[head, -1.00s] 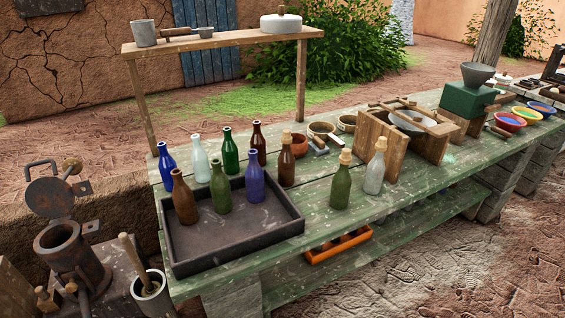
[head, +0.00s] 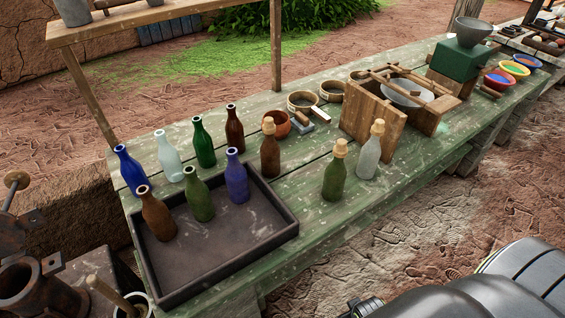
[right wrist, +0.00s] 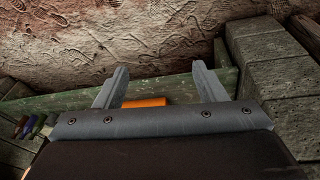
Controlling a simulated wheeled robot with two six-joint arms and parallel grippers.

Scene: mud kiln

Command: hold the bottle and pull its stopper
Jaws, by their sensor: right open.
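Three bottles with tan stoppers stand upright on the green bench: a brown one (head: 270,155), a green one (head: 334,182) nearer the front edge, and a clear one (head: 369,157) to its right. Their stoppers are seated in the necks. The task does not say which bottle is meant. My right gripper (right wrist: 160,84) is open and empty in the right wrist view, with its two grey fingers apart. My right arm enters at the lower right of the head view, in front of the bench and away from the bottles. My left gripper is not in view.
A dark tray (head: 222,262) holds several unstoppered bottles; others stand behind it. A wooden box with a bowl (head: 374,124) stands right of the stoppered bottles. A raised wooden shelf (head: 125,22) stands at the back left. An orange object (right wrist: 145,102) shows beyond my right fingers.

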